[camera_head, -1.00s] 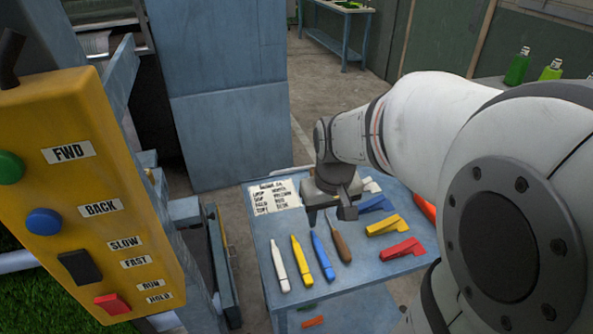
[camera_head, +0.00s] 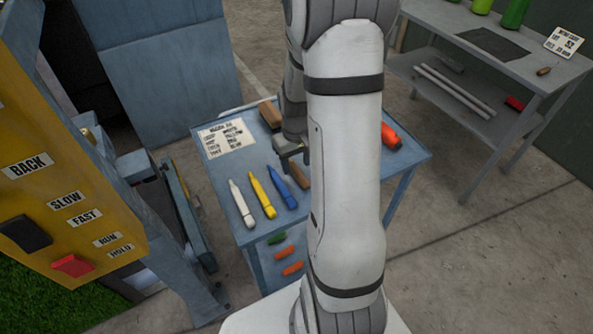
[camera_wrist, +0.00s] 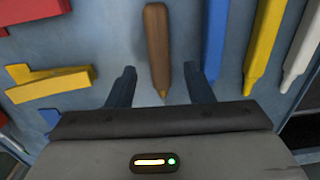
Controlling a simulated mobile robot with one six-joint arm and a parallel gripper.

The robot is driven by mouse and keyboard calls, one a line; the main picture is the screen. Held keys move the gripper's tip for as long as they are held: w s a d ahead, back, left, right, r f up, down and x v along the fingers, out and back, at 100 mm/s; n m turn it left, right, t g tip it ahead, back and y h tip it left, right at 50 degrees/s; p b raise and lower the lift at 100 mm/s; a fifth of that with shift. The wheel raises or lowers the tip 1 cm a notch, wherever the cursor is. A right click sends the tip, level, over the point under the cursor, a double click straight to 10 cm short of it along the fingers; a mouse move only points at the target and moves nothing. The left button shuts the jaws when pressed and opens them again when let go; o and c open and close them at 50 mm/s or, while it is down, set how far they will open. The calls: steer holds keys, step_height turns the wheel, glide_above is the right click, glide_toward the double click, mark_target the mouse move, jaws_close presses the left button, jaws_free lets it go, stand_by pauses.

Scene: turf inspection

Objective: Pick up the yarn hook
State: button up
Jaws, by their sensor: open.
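The yarn hook, which I take to be the brown wooden-handled tool with a pointed brass-coloured tip (camera_wrist: 158,42), lies on the blue table. Its handle also shows partly in the head view (camera_head: 299,176), beside the arm. My gripper (camera_wrist: 160,74) is open and empty in the wrist view, its two fingers on either side of the hook's tip end. The fingers look apart from the hook, but their height above it is hard to tell. In the head view my gripper (camera_head: 291,150) is over the table, just behind the hook, and the arm hides part of the table.
Blue (camera_head: 282,187), yellow (camera_head: 263,195) and white (camera_head: 242,204) pens lie left of the hook. Yellow clips (camera_wrist: 50,84) lie on its other side. A printed card (camera_head: 226,138), a brown block (camera_head: 270,113) and an orange-red object (camera_head: 390,137) are also on the table.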

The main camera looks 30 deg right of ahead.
step_height(320, 180, down, 2)
jaws_close()
stand_by(0.6)
